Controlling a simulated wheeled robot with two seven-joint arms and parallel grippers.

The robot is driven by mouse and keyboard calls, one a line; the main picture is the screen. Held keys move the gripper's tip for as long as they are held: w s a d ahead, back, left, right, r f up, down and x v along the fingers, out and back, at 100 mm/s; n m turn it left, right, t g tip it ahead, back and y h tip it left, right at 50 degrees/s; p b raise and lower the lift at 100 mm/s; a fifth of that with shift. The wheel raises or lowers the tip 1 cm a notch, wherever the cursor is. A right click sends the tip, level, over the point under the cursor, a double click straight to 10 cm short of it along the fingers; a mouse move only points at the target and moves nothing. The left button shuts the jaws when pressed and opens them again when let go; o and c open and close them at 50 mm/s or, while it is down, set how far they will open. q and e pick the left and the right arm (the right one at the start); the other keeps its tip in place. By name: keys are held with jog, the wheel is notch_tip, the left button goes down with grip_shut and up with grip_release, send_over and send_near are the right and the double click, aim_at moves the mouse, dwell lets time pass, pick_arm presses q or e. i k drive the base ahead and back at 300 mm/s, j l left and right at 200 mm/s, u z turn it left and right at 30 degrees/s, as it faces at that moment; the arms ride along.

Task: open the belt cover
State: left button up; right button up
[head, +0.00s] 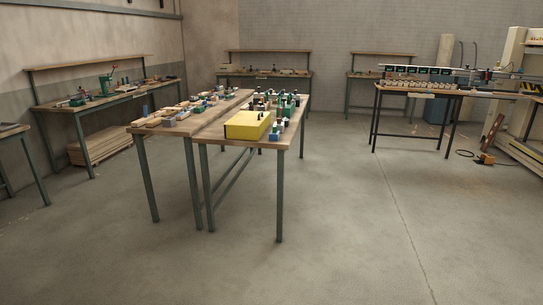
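No part is clearly recognisable as a belt cover from this distance. A yellow box-shaped piece (246,125) with a dark end sits at the front of the central table (215,142); I cannot tell whether it is the cover. A long machine with a row of dark green units (417,70) stands on the right-hand table (389,90), too small to make out its parts. Neither of my grippers is in the head view.
Wooden blocks (172,118) and small green and blue parts lie on the central tables. A workbench (107,98) stands along the left wall. A pale tall machine (520,100) is at the far right, with an orange pedal-like item (486,158) on the floor. The front floor is clear.

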aim_at(245, 124)
jog(key=i, duration=1.85)
jog(key=i+u, duration=0.1)
jog(key=i, duration=0.6)
jog(key=i+l, duration=0.15)
jog(key=i, duration=0.6)
jog(key=i+l+u, duration=0.15)
jog(key=i, duration=0.55)
